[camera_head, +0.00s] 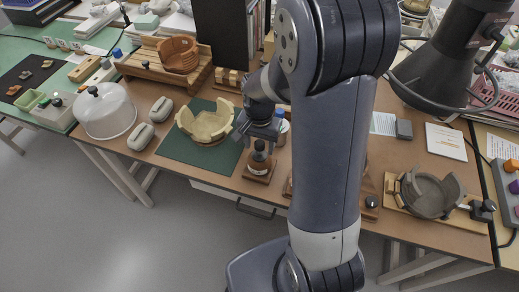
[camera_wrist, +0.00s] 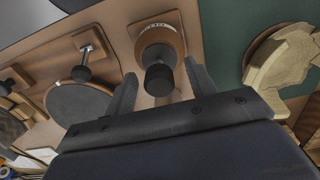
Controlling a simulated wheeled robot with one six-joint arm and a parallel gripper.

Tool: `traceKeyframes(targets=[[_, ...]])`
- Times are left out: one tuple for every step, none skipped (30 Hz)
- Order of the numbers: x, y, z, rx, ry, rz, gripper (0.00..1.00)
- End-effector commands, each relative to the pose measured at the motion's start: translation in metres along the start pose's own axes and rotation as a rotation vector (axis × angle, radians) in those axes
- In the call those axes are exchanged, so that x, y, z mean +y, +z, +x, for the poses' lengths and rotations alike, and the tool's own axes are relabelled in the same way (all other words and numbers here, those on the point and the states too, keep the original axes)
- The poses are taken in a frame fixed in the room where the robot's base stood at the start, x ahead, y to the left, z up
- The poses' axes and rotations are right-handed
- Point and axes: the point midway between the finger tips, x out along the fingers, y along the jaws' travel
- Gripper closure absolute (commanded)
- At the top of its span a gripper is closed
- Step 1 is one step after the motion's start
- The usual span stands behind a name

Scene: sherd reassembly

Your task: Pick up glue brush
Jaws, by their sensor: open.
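A glue pot (camera_head: 259,165) with a dark knobbed top, which looks like the glue brush's handle (camera_head: 259,146), stands on a small wooden base at the table's front edge. In the wrist view the dark handle (camera_wrist: 158,80) stands up out of the round brownish pot (camera_wrist: 160,42). My gripper (camera_wrist: 160,70) is open, with one finger on each side of the handle and gaps showing on both sides. I cannot tell how far apart they are in depth. In the head view my gripper (camera_head: 256,130) is just above and behind the pot; the brush's bristles are hidden.
A partly rebuilt tan bowl (camera_head: 206,122) stands on a green mat (camera_head: 182,150) just left of the pot. A grey broken vessel (camera_head: 430,194) sits in a wooden fixture at the right. In the wrist view a dark disc (camera_wrist: 78,100) lies left of the pot.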

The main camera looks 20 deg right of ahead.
Motion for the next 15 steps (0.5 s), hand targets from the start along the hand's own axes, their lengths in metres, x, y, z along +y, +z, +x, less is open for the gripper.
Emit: traceKeyframes(targets=[[0.0005, 0.0004, 0.0064, -0.002, 0.001, 0.000, 0.47], [0.0005, 0.0003, 0.0088, -0.002, 0.001, 0.000, 0.47], [0.0005, 0.0003, 0.0115, -0.001, 0.001, 0.000, 0.47], [0.0004, 0.0001, 0.0129, -0.001, 0.000, 0.000, 0.47], [0.0003, 0.0000, 0.0137, 0.000, 0.000, 0.000, 0.47], [0.0003, -0.0001, 0.0143, 0.001, 0.000, 0.000, 0.47], [0.0002, -0.0001, 0.0143, 0.001, -0.001, 0.000, 0.47], [0.0003, -0.0001, 0.0143, 0.001, -0.001, 0.000, 0.47], [0.0003, -0.0001, 0.0142, 0.001, -0.001, 0.000, 0.47], [0.0003, -0.0001, 0.0141, 0.001, -0.001, 0.000, 0.47], [0.0003, -0.0001, 0.0141, 0.001, -0.001, 0.000, 0.47], [0.0003, -0.0001, 0.0141, 0.001, -0.001, 0.000, 0.49], [0.0003, -0.0001, 0.0141, 0.001, -0.001, 0.000, 0.51], [0.0003, -0.0001, 0.0140, 0.001, -0.001, 0.000, 0.54], [0.0003, -0.0001, 0.0140, 0.001, -0.001, 0.000, 0.57]])
